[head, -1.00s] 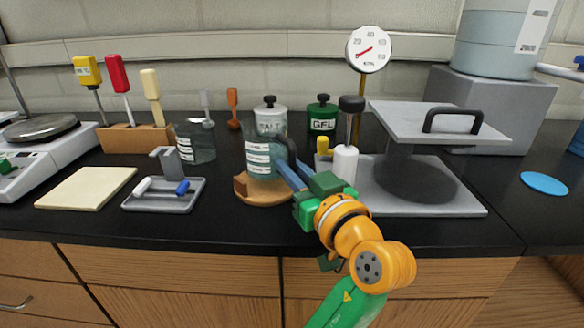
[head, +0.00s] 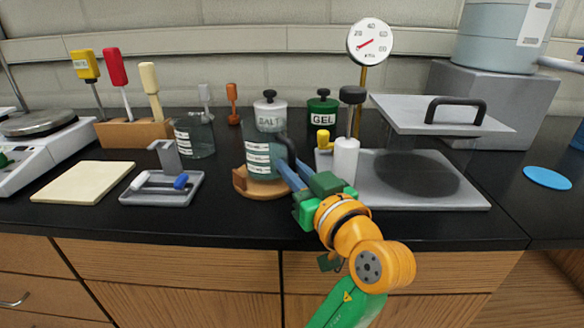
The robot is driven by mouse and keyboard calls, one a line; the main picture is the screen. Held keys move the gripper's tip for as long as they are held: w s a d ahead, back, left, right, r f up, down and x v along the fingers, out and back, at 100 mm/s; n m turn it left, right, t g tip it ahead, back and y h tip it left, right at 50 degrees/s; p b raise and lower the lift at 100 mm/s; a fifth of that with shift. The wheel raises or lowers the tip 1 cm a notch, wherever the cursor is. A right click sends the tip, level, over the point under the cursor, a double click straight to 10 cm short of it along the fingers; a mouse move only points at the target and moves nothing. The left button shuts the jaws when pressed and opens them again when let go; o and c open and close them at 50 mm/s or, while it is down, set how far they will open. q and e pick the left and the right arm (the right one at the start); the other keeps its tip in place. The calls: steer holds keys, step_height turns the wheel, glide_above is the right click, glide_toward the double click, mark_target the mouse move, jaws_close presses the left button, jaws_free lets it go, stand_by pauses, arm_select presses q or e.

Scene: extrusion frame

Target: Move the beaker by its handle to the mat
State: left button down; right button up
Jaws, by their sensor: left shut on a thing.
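The clear beaker (head: 262,158) with a white label and a dark handle (head: 289,152) is upright at a round wooden base (head: 268,192), in the middle of the bench. I cannot tell whether it touches the base. My left gripper (head: 286,172) is shut on the handle at the beaker's right side, its blue fingers partly hiding handle and base. A cream square mat (head: 83,183) lies flat at the left. A blue round mat (head: 547,178) lies at the far right. My right gripper is not in view.
A grey tray (head: 160,198) lies between the cream mat and the beaker. A second beaker (head: 196,138) stands behind it. SALT (head: 270,113) and GEL (head: 322,112) jars stand behind. A white bottle (head: 345,160) and a handled plate stand (head: 440,115) are close right.

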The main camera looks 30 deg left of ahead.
arm_select(q)
steer(key=shift+f+b, duration=0.35)
steer(key=shift+f, duration=0.05)
steer(key=c, duration=0.8)
jaws_free()
